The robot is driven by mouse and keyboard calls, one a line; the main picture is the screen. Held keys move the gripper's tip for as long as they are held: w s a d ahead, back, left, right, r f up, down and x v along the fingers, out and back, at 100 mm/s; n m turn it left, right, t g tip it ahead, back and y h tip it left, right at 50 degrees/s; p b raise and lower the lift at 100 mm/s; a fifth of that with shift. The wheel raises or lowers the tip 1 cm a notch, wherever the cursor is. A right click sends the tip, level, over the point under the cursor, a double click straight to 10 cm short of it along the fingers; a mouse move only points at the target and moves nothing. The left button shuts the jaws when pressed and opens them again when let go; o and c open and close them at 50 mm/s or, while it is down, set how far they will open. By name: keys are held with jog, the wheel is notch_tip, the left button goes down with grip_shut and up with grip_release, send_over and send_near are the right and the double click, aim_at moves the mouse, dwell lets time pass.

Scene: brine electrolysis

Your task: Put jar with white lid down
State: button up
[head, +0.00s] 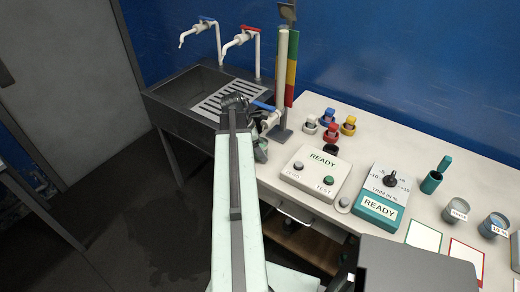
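A small jar with a white or pale grey lid (310,123) stands on the white bench, left of the other small jars. My gripper (257,140) is at the far end of my pale arm, at the bench's left end beside the sink and in front of the upright white tube. The arm and wrist cover most of the gripper. Its fingertips are not clearly seen, and I cannot tell whether it holds anything. A gap of bench lies between the gripper and the white-lidded jar.
The white tube (281,80) stands behind my gripper. A READY box (318,172) and teal trim box (382,198) occupy the front. The sink (180,88) is left.

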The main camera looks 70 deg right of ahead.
jog(key=shift+r, duration=0.1)
jog(key=shift+r+p, duration=0.25)
jog(key=shift+p, duration=0.1)
jog(key=p+v, duration=1)
jog(key=v, duration=0.1)
jog(key=shift+r+p, duration=0.3)
jog(key=shift+p, duration=0.05)
jog(key=shift+w+a, duration=0.1)
jog(key=shift+w, duration=0.05)
